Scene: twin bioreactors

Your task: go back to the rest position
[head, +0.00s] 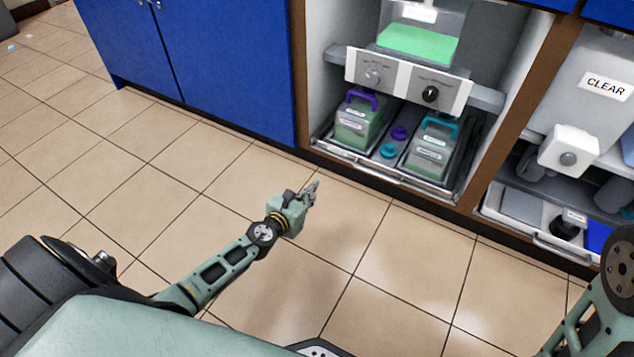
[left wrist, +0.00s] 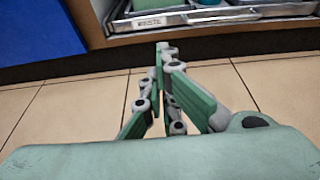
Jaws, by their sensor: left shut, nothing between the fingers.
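My left gripper (head: 313,190) is shut and empty, held over the tiled floor in front of the open cabinet bay. It also shows in the left wrist view (left wrist: 163,50), its fingers together and pointing toward the drawer edge. It is apart from the cabinet and touches nothing that I can see. Part of my right arm shows at the right edge of the head view, but its gripper is out of the frame.
A pulled-out tray (head: 380,177) holds a purple-handled container (head: 358,125) and a teal-handled container (head: 429,150), with purple and teal caps between them. A control panel (head: 408,82) is above. Blue cabinet doors (head: 220,60) stand left. The tiled floor (head: 130,160) is clear.

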